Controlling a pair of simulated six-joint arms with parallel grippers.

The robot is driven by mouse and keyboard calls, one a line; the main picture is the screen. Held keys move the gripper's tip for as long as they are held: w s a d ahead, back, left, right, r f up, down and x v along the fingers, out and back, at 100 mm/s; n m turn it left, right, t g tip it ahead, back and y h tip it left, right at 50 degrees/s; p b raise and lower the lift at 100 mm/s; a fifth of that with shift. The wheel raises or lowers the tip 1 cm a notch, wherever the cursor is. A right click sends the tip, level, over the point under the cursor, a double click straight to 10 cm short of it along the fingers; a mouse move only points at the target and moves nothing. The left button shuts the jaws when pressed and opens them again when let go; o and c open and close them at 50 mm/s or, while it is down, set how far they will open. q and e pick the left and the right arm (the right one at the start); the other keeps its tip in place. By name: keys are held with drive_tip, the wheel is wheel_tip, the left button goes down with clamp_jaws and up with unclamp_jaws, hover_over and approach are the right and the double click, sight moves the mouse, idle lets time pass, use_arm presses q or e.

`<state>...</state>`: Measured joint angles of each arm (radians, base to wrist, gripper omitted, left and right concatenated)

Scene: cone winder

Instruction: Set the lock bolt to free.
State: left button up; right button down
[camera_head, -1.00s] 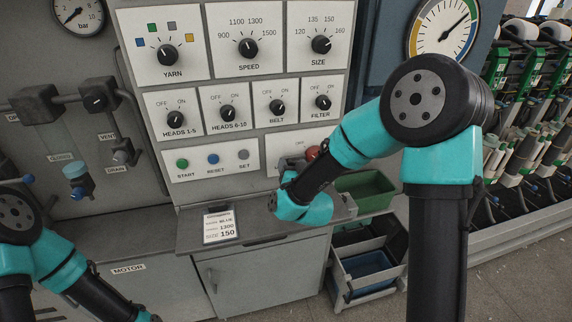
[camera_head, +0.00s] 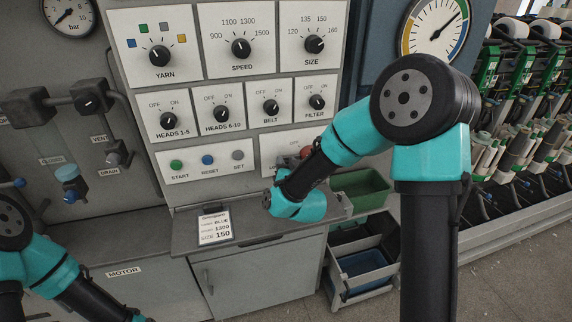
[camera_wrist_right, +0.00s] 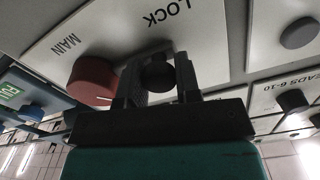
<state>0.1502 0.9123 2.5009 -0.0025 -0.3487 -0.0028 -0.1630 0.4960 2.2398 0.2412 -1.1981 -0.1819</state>
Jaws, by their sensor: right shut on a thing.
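The lock bolt's dark round knob (camera_wrist_right: 158,76) shows in the right wrist view, below the word LOCK on a pale plate (camera_wrist_right: 215,45). My right gripper (camera_wrist_right: 155,82) has one finger on each side of this knob and is shut on it. In the head view my right wrist (camera_head: 297,204) is in front of the lower right of the panel, and it hides the bolt and fingers. The bolt's setting cannot be read. My left arm (camera_head: 50,262) is at the lower left; its gripper is out of frame.
The red MAIN knob (camera_wrist_right: 92,80) is close beside the right gripper. START (camera_head: 176,165), RESET (camera_head: 208,160) and SET (camera_head: 238,155) buttons are to the left. A ledge (camera_head: 255,229) with an order card (camera_head: 215,226) lies below. A green bin (camera_head: 360,190) stands to the right.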

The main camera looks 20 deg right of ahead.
sight(268, 159)
drive_tip(key=shift+w+a, duration=0.15)
drive_tip(key=shift+a, duration=2.05)
drive_tip(key=c, duration=0.8)
unclamp_jaws()
drive_tip(key=shift+a, duration=0.1)
